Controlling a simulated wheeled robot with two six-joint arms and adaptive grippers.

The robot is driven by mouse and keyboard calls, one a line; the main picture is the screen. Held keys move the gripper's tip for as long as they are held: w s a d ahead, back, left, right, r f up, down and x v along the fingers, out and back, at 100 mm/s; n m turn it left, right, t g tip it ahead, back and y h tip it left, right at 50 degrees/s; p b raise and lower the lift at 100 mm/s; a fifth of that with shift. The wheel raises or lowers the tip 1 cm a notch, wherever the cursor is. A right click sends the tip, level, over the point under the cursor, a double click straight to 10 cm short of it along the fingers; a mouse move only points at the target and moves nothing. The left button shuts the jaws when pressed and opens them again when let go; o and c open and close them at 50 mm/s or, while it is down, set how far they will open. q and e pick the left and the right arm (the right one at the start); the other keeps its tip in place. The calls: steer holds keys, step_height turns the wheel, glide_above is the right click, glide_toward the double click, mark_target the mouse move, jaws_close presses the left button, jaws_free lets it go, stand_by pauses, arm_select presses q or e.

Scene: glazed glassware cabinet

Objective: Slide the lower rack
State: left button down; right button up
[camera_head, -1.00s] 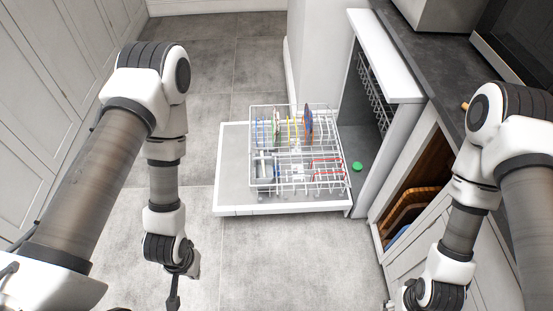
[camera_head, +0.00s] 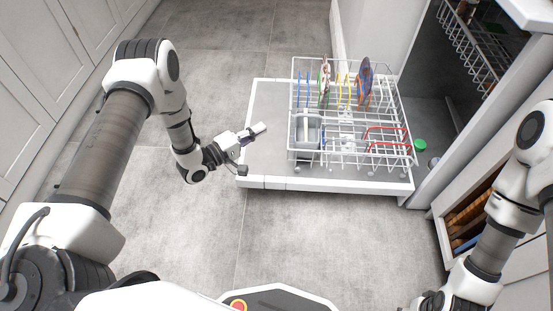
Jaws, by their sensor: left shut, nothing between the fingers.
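The lower rack (camera_head: 350,152) is a white wire rack pulled out over the open dishwasher door (camera_head: 262,105). It holds several plates, including a dark one (camera_head: 365,78), and a grey cutlery basket (camera_head: 307,131). My left gripper (camera_head: 258,129) is shut and empty. It is over or beside the door's left edge, left of the rack and apart from it, pointing toward the basket. My right arm (camera_head: 495,235) is at the lower right, and its gripper is out of the frame.
An upper rack (camera_head: 474,45) is inside the dishwasher on the right. A green round thing (camera_head: 420,145) lies by the rack's right side. An open cabinet (camera_head: 468,215) with wooden boards is at the lower right. The grey floor (camera_head: 300,235) in front is clear.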

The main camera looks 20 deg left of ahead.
arm_select(q)
steer(key=a+f+y+b, duration=0.1)
steer(key=a+f+b, duration=0.2)
steer(key=f+b, duration=0.4)
steer(key=a+f+b, duration=0.3)
steer(key=f+b, duration=0.1)
steer(key=f, duration=0.6)
steer(key=s+d+b+x, duration=0.1)
steer(key=d+b+x, duration=0.1)
steer(key=b+x, duration=0.5)
steer(key=w+d+r, duration=0.1)
steer(key=w+d, duration=0.2)
steer(key=w, duration=0.2)
steer(key=shift+d+t, duration=0.35)
steer(key=shift+t, duration=0.05)
arm_select(e)
step_height(320, 180, down, 22)
steer(key=w, duration=0.1)
steer(key=shift+a, duration=0.25)
arm_select(q)
steer(key=shift+d+r, duration=0.1)
steer(key=shift+r, duration=0.05)
arm_select(e)
steer(key=shift+w+r, duration=0.1)
